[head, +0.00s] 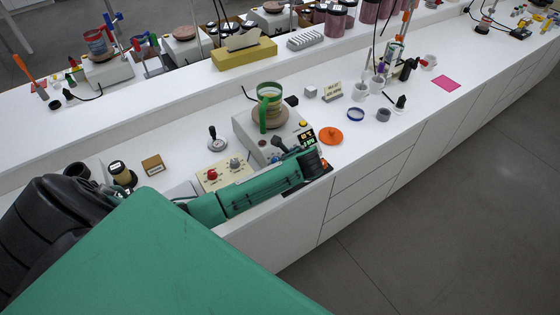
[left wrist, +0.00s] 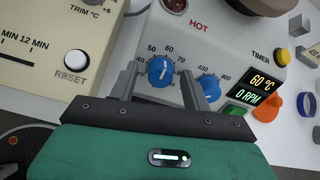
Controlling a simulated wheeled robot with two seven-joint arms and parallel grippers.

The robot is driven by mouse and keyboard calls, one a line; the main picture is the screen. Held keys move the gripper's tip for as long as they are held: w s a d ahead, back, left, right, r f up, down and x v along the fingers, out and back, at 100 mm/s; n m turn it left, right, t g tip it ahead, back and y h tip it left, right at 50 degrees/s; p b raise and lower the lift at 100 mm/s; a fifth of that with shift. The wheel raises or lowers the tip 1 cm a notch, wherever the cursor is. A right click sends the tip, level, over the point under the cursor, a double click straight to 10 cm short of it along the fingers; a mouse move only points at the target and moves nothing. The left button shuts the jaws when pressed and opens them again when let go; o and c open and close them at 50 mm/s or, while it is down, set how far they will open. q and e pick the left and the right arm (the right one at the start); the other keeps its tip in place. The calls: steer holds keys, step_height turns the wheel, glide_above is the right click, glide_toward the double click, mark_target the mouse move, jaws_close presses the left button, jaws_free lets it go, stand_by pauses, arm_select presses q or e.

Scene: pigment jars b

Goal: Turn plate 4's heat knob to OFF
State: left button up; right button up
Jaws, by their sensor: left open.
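A hot plate (head: 247,128) stands on the white bench, with a round top and a green-banded beaker on it. In the left wrist view its front panel (left wrist: 225,45) carries a blue knob (left wrist: 160,71) with a scale of 40, 50, 60 and 70; its white mark points roughly toward 60. A second blue knob (left wrist: 209,87) sits to its right. The display (left wrist: 258,89) reads 60 °C and 0 RPM. A HOT label is above. My left gripper (head: 290,148) is open, its fingers on either side of the first knob; contact cannot be told. No plate number is readable.
A cream control box (head: 222,172) with a RESET button (left wrist: 76,60) stands left of the hot plate. A blue ring, grey cup and white mugs stand farther right. The bench's front edge is close to my left arm.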

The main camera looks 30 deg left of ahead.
arm_select(q)
steer(key=c, duration=1)
